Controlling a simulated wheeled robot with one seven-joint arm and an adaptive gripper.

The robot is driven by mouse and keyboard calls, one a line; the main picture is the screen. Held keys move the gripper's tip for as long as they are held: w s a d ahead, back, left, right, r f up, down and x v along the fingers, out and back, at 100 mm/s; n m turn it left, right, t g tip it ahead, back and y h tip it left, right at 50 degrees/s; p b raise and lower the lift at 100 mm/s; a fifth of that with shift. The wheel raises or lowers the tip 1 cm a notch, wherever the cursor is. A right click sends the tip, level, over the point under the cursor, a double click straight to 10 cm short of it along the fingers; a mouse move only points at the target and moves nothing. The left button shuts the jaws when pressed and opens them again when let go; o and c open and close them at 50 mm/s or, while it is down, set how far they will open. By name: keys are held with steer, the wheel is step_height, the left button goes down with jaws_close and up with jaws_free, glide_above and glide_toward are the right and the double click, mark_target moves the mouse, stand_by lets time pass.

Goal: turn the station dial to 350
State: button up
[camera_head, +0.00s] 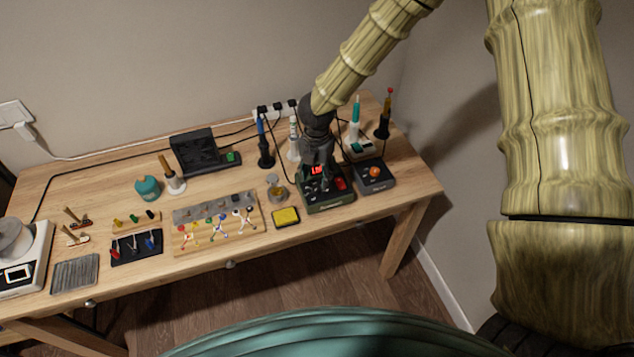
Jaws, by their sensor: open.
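The soldering station (330,203) is a dark green box with a lit red display (317,170) and a red switch (340,183), near the right end of the wooden bench. My gripper (318,180) reaches down from above and behind, and its fingers are over the station's top face. The jaws are open, with no object seen between them. The dial is small and largely hidden by the fingers, so I cannot tell its setting or whether the fingers touch it. The number on the display is too small to read.
A dark box with an orange knob (375,172) stands close right of the station. Irons in stands, such as the blue one (263,140), are behind it. A yellow sponge (286,216) and small jar (276,188) lie left. The bench's front edge is close.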

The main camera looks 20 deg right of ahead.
mark_target(317, 187)
steer(key=shift+f+p, duration=0.5)
steer(key=shift+f, duration=1.9)
jaws_close()
